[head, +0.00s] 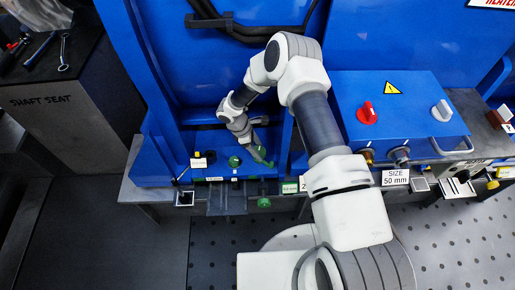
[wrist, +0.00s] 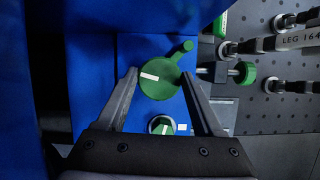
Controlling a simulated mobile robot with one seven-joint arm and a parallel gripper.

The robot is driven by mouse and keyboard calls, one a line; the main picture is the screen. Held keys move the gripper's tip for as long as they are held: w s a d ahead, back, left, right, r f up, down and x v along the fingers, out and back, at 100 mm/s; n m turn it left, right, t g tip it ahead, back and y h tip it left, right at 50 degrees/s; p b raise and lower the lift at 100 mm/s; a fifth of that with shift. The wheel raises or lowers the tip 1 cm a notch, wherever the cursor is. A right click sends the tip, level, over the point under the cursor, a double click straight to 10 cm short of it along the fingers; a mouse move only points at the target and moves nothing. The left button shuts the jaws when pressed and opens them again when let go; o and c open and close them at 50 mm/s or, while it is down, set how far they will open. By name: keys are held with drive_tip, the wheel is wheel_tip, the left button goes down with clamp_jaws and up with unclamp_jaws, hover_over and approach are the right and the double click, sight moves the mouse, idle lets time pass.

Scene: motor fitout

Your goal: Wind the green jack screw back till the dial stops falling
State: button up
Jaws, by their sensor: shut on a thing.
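A green crank wheel (wrist: 155,82) with a white mark and a short handle stub at its upper right sits on the blue panel in the wrist view. My gripper (wrist: 160,76) has one finger on each side of it and is shut on it. In the head view my gripper (head: 258,148) reaches down over the blue base, with the green wheel (head: 264,160) partly covered. A green knob on a horizontal screw (wrist: 245,72) stands just right of my gripper; in the head view it hangs at the front edge (head: 264,202). I cannot make out a dial reading.
A smaller green knob (wrist: 162,126) with a white pointer lies just below the wheel in the wrist view. A blue box with a red knob (head: 367,113) and a grey knob stands to the right. A dark bench with tools (head: 55,110) is at the left.

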drive_tip(key=shift+n+t+b, duration=0.45)
drive_tip(key=shift+n+t, duration=0.15)
drive_tip(key=shift+n, duration=1.1)
drive_tip(key=o, duration=1.4)
drive_tip(key=shift+s, duration=0.1)
drive_tip(key=p+v, duration=0.4)
drive_tip(key=v, duration=1.3)
drive_tip(key=shift+s+r+p, duration=0.1)
drive_tip(key=shift+r+p, duration=0.15)
drive_tip(key=shift+p, duration=0.05)
